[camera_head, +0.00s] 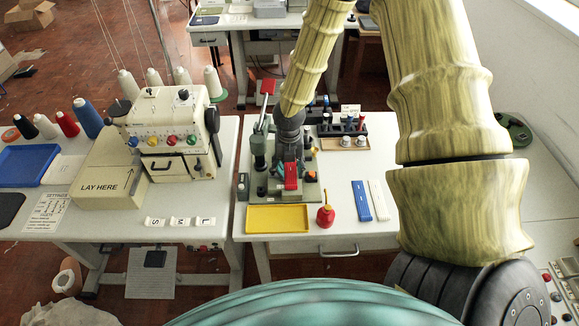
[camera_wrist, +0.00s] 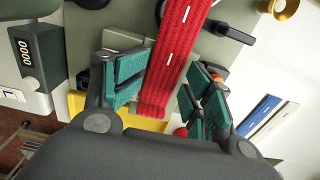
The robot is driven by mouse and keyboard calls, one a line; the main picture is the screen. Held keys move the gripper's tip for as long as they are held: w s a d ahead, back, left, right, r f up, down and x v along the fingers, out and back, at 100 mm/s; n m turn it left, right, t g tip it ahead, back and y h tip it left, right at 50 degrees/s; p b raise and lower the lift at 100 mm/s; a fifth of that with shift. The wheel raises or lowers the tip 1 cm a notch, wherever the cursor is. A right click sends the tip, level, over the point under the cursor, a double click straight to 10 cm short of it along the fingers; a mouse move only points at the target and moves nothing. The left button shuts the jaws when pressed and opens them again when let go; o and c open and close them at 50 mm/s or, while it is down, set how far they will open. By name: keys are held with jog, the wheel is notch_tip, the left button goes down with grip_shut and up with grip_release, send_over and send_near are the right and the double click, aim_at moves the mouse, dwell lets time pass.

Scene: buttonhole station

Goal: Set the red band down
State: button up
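The red band (camera_wrist: 180,50) with white slits along its middle lies lengthwise between the teal pads of my gripper (camera_wrist: 168,82) in the wrist view. The pads close in on its two long edges, and I see hardly any gap. One end points toward my palm; the other runs out of the top of the picture. In the head view the red band (camera_head: 291,176) shows at my gripper (camera_head: 288,165), over the grey-green machine base. Whether its underside touches the machine is hidden.
A yellow tray (camera_head: 277,219) lies in front of the machine. A red oil can (camera_head: 325,215) stands right of it, then a blue band (camera_head: 361,201) and a white band (camera_head: 378,200). A counter box (camera_wrist: 38,55) is at left. A box marked LAY HERE (camera_head: 108,188) is on the left table.

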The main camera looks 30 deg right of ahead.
aim_at(290, 173)
jog(key=shift+s+d+f, duration=0.15)
jog(key=shift+s+f, duration=0.15)
jog(key=shift+f, duration=0.1)
jog(key=shift+d, duration=0.1)
jog(key=shift+r, duration=0.1)
jog(key=shift+w+r, duration=0.15)
jog(key=shift+w, duration=0.05)
jog(key=shift+w+r, duration=0.1)
jog(key=shift+r, duration=0.7)
notch_tip(290, 173, up, 12)
jog(key=b, duration=0.2)
jog(key=shift+f, duration=0.2)
